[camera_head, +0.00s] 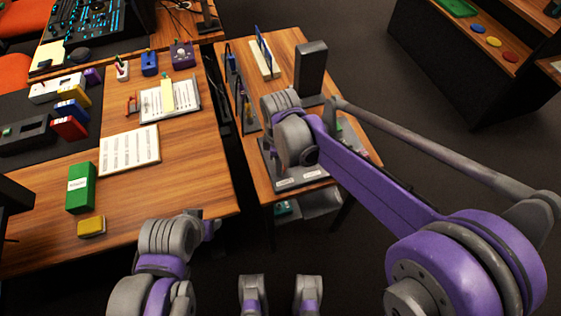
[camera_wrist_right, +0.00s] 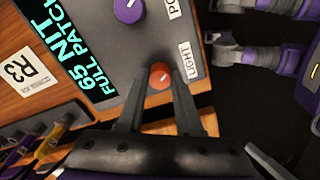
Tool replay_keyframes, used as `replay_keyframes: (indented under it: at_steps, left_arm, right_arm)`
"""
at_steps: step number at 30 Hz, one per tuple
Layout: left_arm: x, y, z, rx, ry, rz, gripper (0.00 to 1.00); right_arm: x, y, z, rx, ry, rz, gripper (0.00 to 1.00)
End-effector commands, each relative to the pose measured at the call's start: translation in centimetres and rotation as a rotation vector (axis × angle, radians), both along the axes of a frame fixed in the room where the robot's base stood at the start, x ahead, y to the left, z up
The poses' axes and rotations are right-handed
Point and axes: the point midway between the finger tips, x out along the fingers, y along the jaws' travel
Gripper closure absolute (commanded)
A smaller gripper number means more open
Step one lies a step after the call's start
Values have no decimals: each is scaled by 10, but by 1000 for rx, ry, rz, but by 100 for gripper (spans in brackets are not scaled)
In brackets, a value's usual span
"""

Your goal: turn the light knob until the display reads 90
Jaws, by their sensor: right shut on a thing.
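The light knob (camera_wrist_right: 160,76) is a small orange-red round knob next to a white LIGHT label (camera_wrist_right: 187,61) in the right wrist view. My right gripper (camera_wrist_right: 159,68) has a finger on either side of it and is shut on it. The display (camera_wrist_right: 74,45) shows cyan text reading 65 NIT, FULL PATCH. The grey panel (camera_head: 300,180) shows partly on the narrow table in the head view, below my right wrist, which hides the knob and display there. My left arm shows at the lower left, but its gripper cannot be made out.
A purple knob (camera_wrist_right: 128,9) sits on the panel beyond the light knob. A paper marked R3 (camera_wrist_right: 34,72) lies beside the panel. A dark upright block (camera_head: 311,68) stands behind my right wrist. A gap separates the narrow table (camera_head: 252,160) from the desk (camera_head: 190,190).

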Motion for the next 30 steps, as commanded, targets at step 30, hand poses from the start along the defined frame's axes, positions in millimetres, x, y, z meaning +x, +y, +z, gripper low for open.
replay_keyframes:
  at_steps: [30]
  left_arm:
    - [1,0,9,0,-3,0,50]
  right_arm:
    - [0,0,1,0,-1,-536,100]
